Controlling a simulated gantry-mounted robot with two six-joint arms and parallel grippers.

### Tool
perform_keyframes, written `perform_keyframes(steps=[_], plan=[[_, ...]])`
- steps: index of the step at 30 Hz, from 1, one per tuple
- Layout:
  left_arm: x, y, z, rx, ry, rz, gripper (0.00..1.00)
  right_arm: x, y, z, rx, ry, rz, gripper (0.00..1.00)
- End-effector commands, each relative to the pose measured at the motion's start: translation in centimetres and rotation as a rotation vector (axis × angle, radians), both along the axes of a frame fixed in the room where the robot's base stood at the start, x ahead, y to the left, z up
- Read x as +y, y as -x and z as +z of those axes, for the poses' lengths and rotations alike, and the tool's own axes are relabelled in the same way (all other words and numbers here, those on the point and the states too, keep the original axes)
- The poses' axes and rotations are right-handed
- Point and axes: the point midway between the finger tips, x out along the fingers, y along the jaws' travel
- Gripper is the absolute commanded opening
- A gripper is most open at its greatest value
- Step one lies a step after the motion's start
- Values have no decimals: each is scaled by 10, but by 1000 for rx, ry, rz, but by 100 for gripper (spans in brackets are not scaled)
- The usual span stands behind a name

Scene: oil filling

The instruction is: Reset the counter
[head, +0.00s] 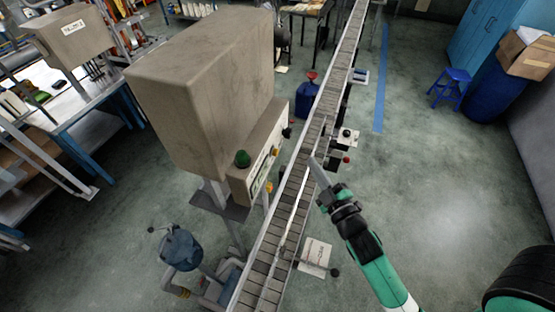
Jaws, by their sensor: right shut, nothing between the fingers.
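I cannot make out a counter for certain. A beige machine (200,95) stands left of the conveyor. A control box (262,150) with a green dome lamp (242,158) and yellow parts is at its lower front, facing the conveyor; its display is too small to read. My right gripper (315,167) is shut and empty. In the picture it overlaps the conveyor's right edge, to the right of the control box and apart from it. Whether it touches the conveyor cannot be told. My left gripper is out of view.
The conveyor (268,268) runs from the bottom up to the top right. Small boxes (347,137) with knobs sit along its right side. A blue can (306,98) stands behind the machine. A blue stool (450,86) and drum (494,95) are far right.

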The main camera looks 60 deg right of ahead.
Motion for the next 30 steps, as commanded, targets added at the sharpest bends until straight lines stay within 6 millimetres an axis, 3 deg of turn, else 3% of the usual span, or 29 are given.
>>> perform_keyframes(steps=[1,4,13,30], plan=[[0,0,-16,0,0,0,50,2,-9,-7,-4,5,7,0],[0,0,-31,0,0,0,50,5,-22,-6,-5,4,5,0],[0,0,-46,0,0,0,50,11,-59,-1,-1,1,4,0],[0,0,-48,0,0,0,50,12,-67,0,1,0,1,0]])
